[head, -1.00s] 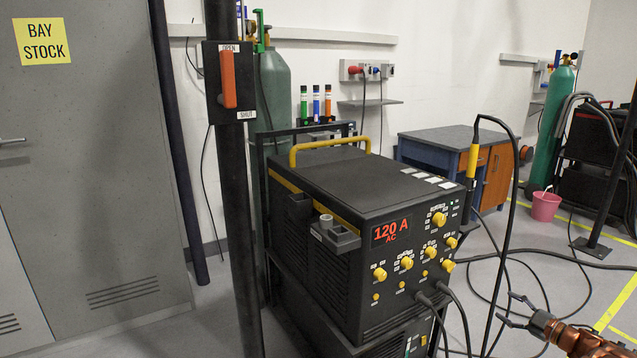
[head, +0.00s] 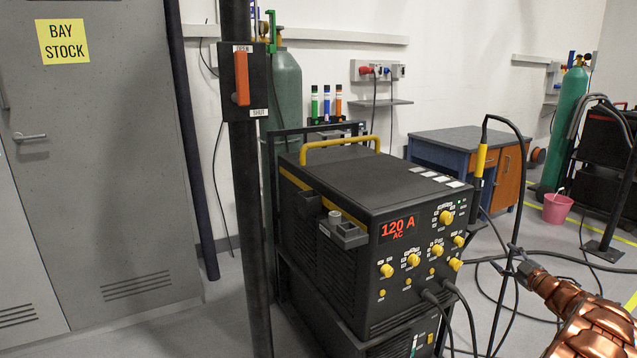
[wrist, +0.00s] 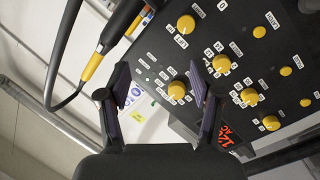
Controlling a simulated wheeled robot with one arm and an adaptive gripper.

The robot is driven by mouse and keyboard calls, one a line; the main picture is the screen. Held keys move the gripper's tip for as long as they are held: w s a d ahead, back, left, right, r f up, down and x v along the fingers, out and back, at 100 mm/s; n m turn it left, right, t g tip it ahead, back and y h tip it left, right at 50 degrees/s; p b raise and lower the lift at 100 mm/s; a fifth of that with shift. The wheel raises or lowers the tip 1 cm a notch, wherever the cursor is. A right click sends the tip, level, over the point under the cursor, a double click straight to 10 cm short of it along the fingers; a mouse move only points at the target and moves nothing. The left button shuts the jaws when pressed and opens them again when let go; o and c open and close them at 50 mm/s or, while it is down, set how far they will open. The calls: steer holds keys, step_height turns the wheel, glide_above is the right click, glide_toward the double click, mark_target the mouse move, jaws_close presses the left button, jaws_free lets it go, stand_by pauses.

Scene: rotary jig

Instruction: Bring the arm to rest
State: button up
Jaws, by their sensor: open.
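My copper-coloured arm enters the head view at the lower right. My gripper (head: 508,262) is at its end, in front of the right side of the black welding power source (head: 340,280). In the wrist view my gripper (wrist: 160,85) is open, its two dark fingers spread with nothing between them. The welder's front panel with yellow knobs (wrist: 186,24) lies beyond the fingers. I cannot tell the exact gap to it.
A black post with an orange lever (head: 241,78) stands left of the welder. A yellow-handled torch (head: 480,160) and its black cable hang at the welder's right corner. Cables loop over the floor near my gripper. A pink bucket (head: 556,208) stands farther back.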

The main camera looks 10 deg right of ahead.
steer(key=w+a+r+m+g+h, duration=0.2)
steer(key=w+a+r+m+h, duration=0.3)
steer(key=a+r, duration=0.4)
steer(key=s+a+m+g, duration=0.3)
steer(key=s+a+g, duration=0.15)
steer(key=a, duration=0.95)
steer(key=s+a+f+g+y, duration=0.2)
steer(key=s+a+g, duration=0.3)
steer(key=s+a, duration=0.9)
steer(key=s+a+f+m+g+y, duration=0.15)
steer(key=s+a+g, duration=0.4)
steer(key=s, duration=1.35)
steer(key=s+a+f+n+g+y, duration=0.1)
steer(key=s+a+f+g, duration=0.2)
steer(key=s+a, duration=1.2)
step_height(320, 180, up, 18)
steer(key=s+d+p, duration=0.1)
steer(key=d+p, duration=0.1)
steer(key=p, duration=1.4)
steer(key=shift+s+f+t, duration=0.15)
steer(key=shift+s+t, duration=0.05)
steer(key=shift+t, duration=0.1)
